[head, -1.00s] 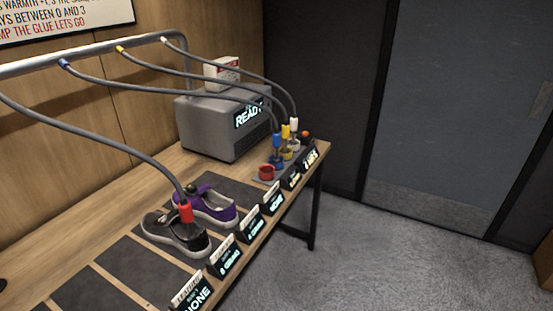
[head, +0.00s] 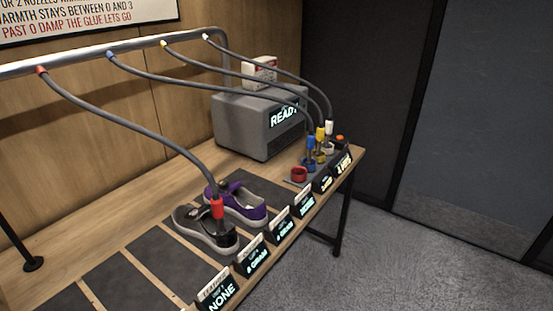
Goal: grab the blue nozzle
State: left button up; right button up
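The blue nozzle (head: 311,143) stands upright in a blue holder (head: 309,162) at the far right end of the bench. Its grey hose runs up to a blue fitting on the overhead pipe (head: 110,54). The yellow nozzle (head: 320,133) and white nozzle (head: 329,127) stand close beside it. The red nozzle (head: 217,208) is at the black shoe (head: 190,222), beside the purple shoe (head: 246,205); I cannot tell whether it is inserted. Neither of my grippers is in view.
An empty red cup (head: 299,174) stands in front of the blue holder. A grey machine (head: 262,125) reading READY is behind the nozzles, with a white box on top. Small lit signs (head: 222,291) line the bench's front edge. Hoses hang across the space above the bench.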

aim_at(310, 137)
jog(key=i+l+u, duration=0.3)
jog(key=u, duration=0.15)
jog(key=i+l+u, duration=0.2)
jog(key=l+u, duration=0.3)
